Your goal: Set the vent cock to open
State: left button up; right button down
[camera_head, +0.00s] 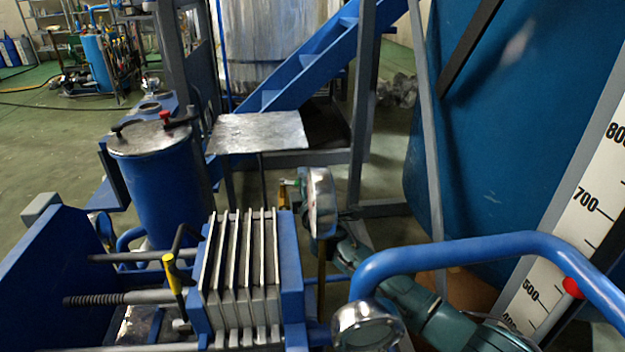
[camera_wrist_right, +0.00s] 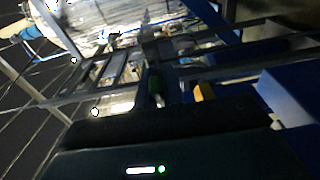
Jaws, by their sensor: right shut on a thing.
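A small green handle (camera_wrist_right: 155,84), which looks like the vent cock's, shows in the right wrist view just beyond the dark edge of my right gripper (camera_wrist_right: 157,112). The gripper is shut on it, though the fingertips are too dark to make out. In the head view, a small brass and green fitting (camera_head: 291,184) sits left of a round metal gauge (camera_head: 321,202). My right arm reaches in from the lower right to behind this gauge, which hides the gripper there. The cock's angle cannot be told. My left gripper is not in view.
A filter press with upright plates (camera_head: 240,280) stands in front, left of the gauge. A blue pipe (camera_head: 460,247) arches over my right arm, near a second gauge (camera_head: 366,326). A blue pot (camera_head: 158,190) and a metal plate (camera_head: 258,132) stand behind. A large blue tank (camera_head: 510,120) fills the right.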

jog(key=c, duration=1.5)
grip_release()
jog(key=shift+d, duration=0.1)
